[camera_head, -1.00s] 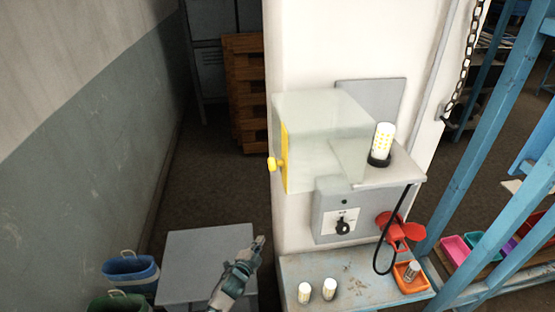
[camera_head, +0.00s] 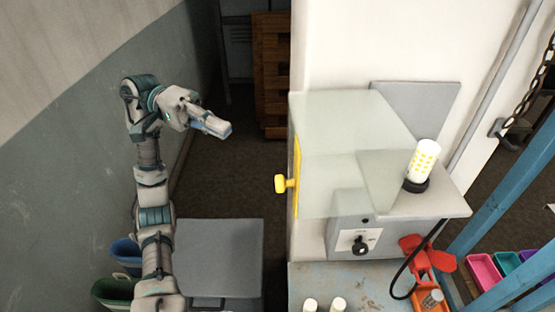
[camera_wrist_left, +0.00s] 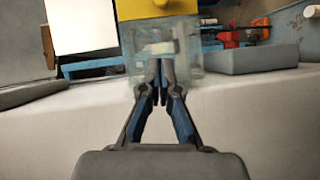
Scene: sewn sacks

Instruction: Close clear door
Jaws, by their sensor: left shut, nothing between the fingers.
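The clear door (camera_head: 345,135) is a see-through box-like cover with a yellow edge and a yellow knob (camera_head: 281,184) on its left side. It sits over a grey machine on the white column. Whether it is fully shut, I cannot tell. My left gripper (camera_head: 222,131) is raised to the left of the door, apart from the knob, with its fingers shut and empty. In the left wrist view the shut fingertips (camera_wrist_left: 156,68) point toward the clear panel (camera_wrist_left: 165,45) and the yellow edge (camera_wrist_left: 150,12). My right gripper is not in view.
A grey control box (camera_head: 357,238) with a black knob is below the door. A white lamp (camera_head: 423,162) stands right of it, with a red handle (camera_head: 428,258) below. A grey table (camera_head: 222,245) and bins are at lower left. Blue posts stand at right.

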